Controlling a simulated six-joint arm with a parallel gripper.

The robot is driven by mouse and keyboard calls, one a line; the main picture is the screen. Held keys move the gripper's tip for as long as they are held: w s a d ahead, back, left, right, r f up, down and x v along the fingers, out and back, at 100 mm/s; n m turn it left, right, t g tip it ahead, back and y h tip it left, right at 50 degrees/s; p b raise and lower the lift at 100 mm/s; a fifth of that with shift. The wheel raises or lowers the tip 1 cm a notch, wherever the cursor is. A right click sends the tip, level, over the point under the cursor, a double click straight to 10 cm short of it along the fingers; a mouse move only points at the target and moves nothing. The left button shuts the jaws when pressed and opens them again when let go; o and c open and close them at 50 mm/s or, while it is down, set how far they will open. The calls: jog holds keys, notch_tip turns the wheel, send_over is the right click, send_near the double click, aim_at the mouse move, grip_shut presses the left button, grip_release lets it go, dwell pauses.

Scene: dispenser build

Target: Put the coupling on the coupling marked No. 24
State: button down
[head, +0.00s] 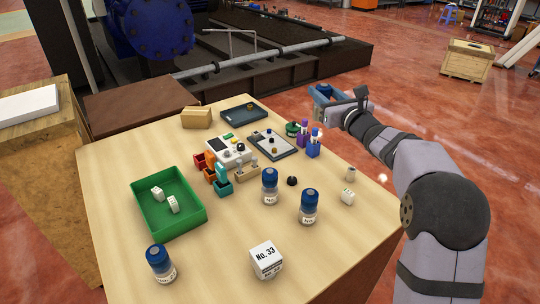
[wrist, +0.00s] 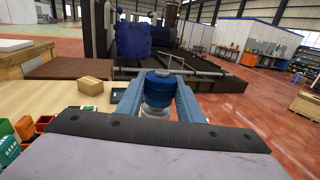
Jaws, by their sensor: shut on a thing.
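My gripper (head: 327,100) is beyond the table's far right edge, raised. It is shut on a blue-capped bottle (wrist: 158,88), whose clear lower part shows between the fingers in the wrist view. No mark reading No. 24 is legible. A white cube (head: 266,259) marked No. 33 sits near the table's front. I cannot tell which thing is a coupling; a small grey-beige cylinder (head: 350,174) stands near the right edge.
Blue-capped bottles stand on the table (head: 225,270): one at front left (head: 160,264), one in the middle (head: 270,187), one right (head: 308,207).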

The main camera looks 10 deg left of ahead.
jog(key=s+a+r+n+g+y+p, duration=0.2)
jog(key=s+a+n+g+y, duration=0.9)
jog(key=s, duration=0.6)
jog(key=shift+w+a+f+m+g+h+p, duration=0.25)
jog(key=shift+f+p, duration=0.45)
jog(key=shift+f, duration=0.9)
jog(key=shift+s+a+f+m+g+h+p, duration=0.15)
jog(key=shift+f+h+p, duration=0.45)
jog(key=shift+f, duration=1)
jog(key=shift+a+f+m+g+h+p, duration=0.1)
jog(key=shift+a+f+g+h+p, duration=0.15)
jog(key=shift+f+p, duration=0.95)
jog(key=shift+f+b, duration=0.6)
jog(key=shift+b, duration=0.2)
jog(key=c, duration=1.2)
grip_release()
jog(key=shift+r+p, duration=0.15)
jog(key=shift+p, duration=0.2)
